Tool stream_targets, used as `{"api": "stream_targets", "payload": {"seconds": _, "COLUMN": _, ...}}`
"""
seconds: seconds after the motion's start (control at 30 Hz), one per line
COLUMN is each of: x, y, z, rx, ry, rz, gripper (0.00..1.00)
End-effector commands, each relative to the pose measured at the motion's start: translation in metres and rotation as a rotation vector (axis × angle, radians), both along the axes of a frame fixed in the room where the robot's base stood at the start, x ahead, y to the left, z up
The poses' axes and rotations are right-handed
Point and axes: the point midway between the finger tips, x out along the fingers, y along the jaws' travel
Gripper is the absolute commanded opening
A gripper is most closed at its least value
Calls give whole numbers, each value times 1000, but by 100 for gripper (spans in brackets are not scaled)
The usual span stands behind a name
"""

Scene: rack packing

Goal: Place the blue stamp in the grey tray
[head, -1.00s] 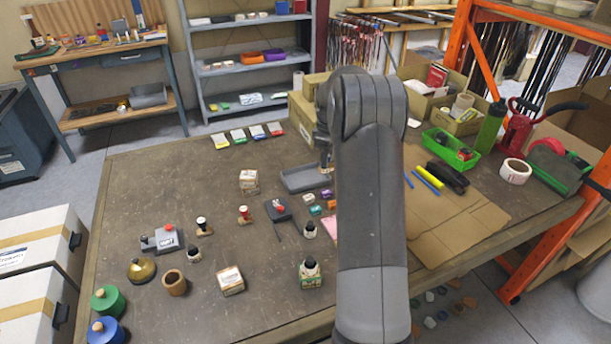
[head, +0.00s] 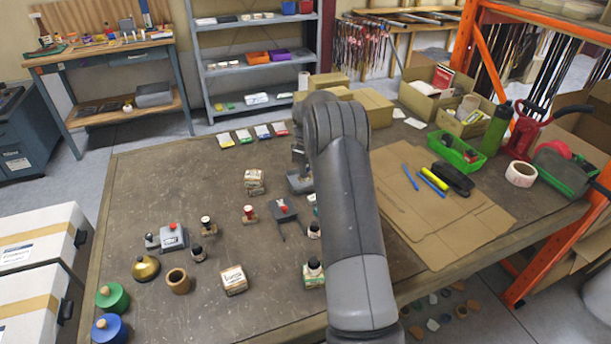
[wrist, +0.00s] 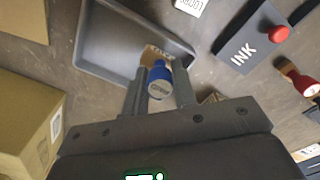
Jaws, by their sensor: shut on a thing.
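The blue stamp (wrist: 160,74) has a blue handle and a tan wooden base. In the wrist view it is between the two fingers of my gripper (wrist: 161,88), which is shut on it. The grey tray (wrist: 100,38) is a shallow rectangle. The stamp's base overlaps the tray's near right corner in that view; I cannot tell its height above it. In the head view only the left part of the tray (head: 294,186) shows beside my arm; the stamp and my fingertips are hidden there.
A dark ink pad box with a red knob (wrist: 278,34) and a red-topped stamp (wrist: 301,80) lie right of the tray in the wrist view. A cardboard box (wrist: 27,133) stands at left. In the head view, a small carton (head: 254,182) stands left of the tray.

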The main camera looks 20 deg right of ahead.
Motion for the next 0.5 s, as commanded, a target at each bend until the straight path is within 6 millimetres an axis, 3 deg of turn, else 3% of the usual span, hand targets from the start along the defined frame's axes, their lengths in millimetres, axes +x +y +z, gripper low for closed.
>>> {"api": "stream_targets", "payload": {"seconds": 0.2, "x": -1, "y": 0, "z": -31, "rx": 0, "ry": 3, "rz": 1, "gripper": 3}}
{"api": "stream_targets", "payload": {"seconds": 0.5, "x": -1, "y": 0, "z": -33, "rx": 0, "ry": 1, "rz": 0, "gripper": 3}}
